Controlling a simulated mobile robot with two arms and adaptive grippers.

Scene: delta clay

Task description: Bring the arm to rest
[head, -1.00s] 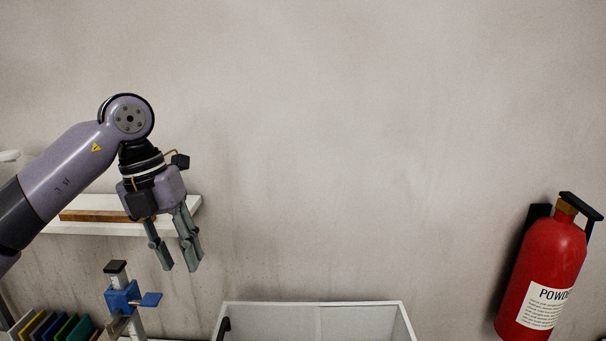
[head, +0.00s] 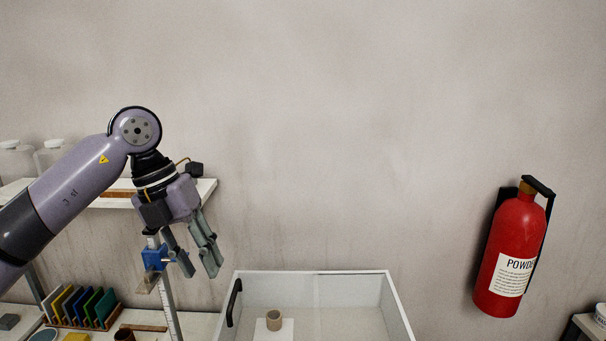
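My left arm comes in from the left in the head view. Its gripper (head: 198,262) points down with its grey fingers apart and nothing between them. It hangs in the air in front of the wall, to the upper left of a white-framed box with clear walls (head: 392,300). A blue clamp on an upright metal post (head: 154,258) shows just left of the fingers, partly hidden by the gripper. My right gripper does not show.
A small tan ring-shaped piece (head: 274,320) sits on a white plate inside the box. A wall shelf (head: 205,192) is behind the gripper. Coloured tiles (head: 82,305) stand in a rack at lower left. A red extinguisher (head: 510,255) hangs at right. The middle air is free.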

